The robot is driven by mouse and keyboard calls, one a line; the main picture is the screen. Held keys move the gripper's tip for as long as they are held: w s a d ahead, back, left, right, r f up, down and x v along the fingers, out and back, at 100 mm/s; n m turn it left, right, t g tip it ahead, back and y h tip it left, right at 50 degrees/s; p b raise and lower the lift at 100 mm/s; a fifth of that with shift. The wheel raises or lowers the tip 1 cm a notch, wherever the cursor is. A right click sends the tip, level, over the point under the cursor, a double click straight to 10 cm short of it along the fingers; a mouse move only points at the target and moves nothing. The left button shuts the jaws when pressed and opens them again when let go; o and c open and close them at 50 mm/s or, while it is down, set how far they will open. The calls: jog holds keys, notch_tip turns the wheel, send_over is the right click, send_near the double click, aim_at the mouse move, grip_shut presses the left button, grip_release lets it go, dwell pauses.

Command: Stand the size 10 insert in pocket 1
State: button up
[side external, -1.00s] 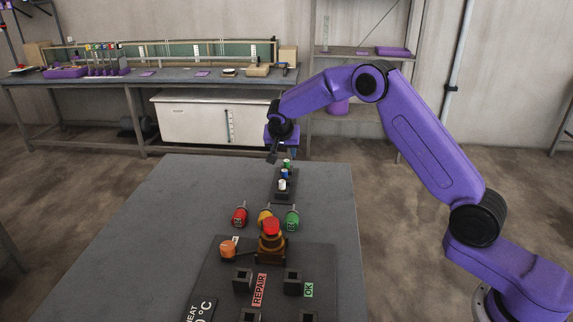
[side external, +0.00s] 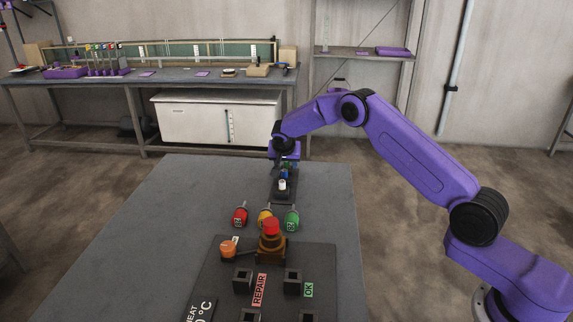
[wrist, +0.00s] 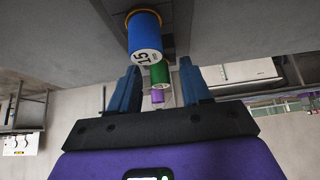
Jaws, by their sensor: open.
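My gripper (side external: 285,161) is open and low over the far end of a dark rack (side external: 284,198). In the wrist view its two blue fingers (wrist: 160,66) stand on either side of a green insert (wrist: 160,73), with no clear grip on it. A blue insert marked 15 (wrist: 145,38) stands nearer that camera, and a smaller purple insert (wrist: 157,97) shows beyond the green one. In the side view a white insert (side external: 282,185) stands at the near end, in front of the blue one (side external: 284,174). I cannot read a size 10 mark or a pocket number.
Red (side external: 240,216), yellow and green (side external: 291,219) labelled cylinders lie in front of the rack. A red-topped button (side external: 271,228), an orange lamp (side external: 228,248) and dark square blocks (side external: 293,281) stand on a dark board (side external: 218,275). The table's left side is clear.

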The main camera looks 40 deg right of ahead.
jog(key=shift+w+d+f, duration=0.2)
jog(key=shift+f, duration=0.2)
grip_shut()
dwell(1.4)
grip_release()
jog(key=shift+r, duration=0.1)
